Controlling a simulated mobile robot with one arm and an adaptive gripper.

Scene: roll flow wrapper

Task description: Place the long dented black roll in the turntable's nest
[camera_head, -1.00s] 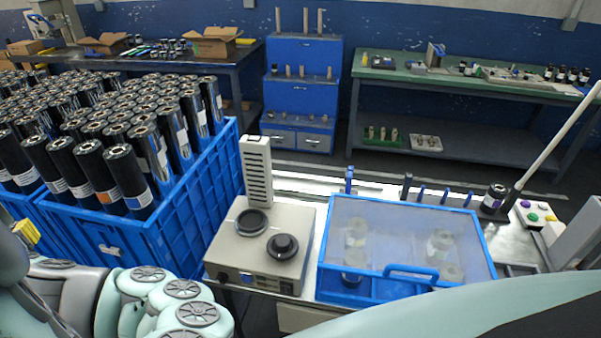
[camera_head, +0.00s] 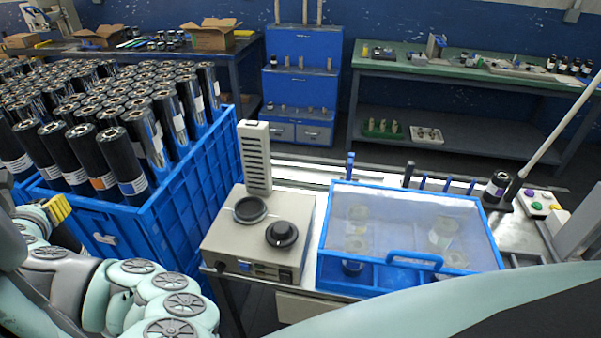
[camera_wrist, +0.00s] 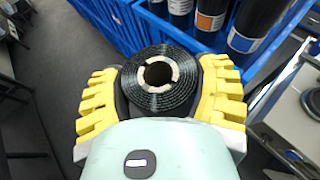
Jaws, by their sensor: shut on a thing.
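My gripper (camera_wrist: 160,88) has yellow ribbed fingers and is shut on a black roll (camera_wrist: 185,94), seen end-on with a pale core ring around a dark hole. The roll's length and any dent are hidden.
Blue crates (camera_head: 180,205) full of upright black rolls stand left of the machine. A slotted beige column (camera_head: 256,157) rises behind the dish. A blue-framed clear-lidded box (camera_head: 405,226) is close on its right. Open floor shows left in the wrist view.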

